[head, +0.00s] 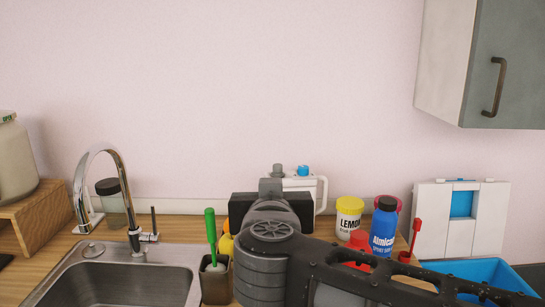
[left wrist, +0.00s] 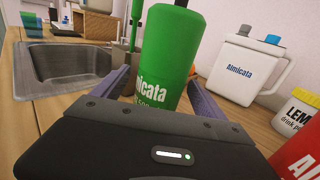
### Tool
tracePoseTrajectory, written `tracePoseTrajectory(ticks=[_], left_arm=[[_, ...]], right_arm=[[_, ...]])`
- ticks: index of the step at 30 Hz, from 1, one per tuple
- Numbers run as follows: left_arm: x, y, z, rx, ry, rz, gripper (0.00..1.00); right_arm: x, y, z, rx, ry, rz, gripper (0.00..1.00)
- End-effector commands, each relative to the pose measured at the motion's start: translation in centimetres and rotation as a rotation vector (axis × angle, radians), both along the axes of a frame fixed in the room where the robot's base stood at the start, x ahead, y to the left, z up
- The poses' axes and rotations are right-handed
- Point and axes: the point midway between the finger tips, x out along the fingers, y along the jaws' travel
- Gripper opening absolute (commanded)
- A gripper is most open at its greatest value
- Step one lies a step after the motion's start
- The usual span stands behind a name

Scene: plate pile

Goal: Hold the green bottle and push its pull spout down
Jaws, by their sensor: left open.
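The green bottle (left wrist: 166,58) with white lettering stands upright in the left wrist view. My left gripper (left wrist: 158,82) is open, with one finger on each side of the bottle's lower body. I cannot tell whether either finger touches it. In the head view the dark body of this gripper (head: 243,208) and its arm fill the lower middle and hide the green bottle. My right gripper is not in view.
A sink (head: 115,283) and faucet (head: 122,185) lie left. A cup (head: 216,285) holds a green-handled brush.

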Motion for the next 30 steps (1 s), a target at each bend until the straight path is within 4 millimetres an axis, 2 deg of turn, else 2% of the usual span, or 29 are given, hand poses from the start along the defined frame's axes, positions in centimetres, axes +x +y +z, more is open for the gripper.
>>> tracePoseTrajectory(ticks=[6,12,17,30], left_arm=[[-3.5,-3.3,0.0,-0.001,0.000,-0.004,0.83],[-5.6,-5.1,0.0,0.000,0.000,-0.002,0.83],[-6.1,-5.6,0.0,0.000,0.000,0.000,0.83],[-6.1,-5.6,0.0,0.000,0.000,0.000,0.83]], right_arm=[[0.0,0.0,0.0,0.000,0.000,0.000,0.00],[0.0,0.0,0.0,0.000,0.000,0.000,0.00],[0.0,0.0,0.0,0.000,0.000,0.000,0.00],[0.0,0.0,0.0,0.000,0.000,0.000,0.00]])
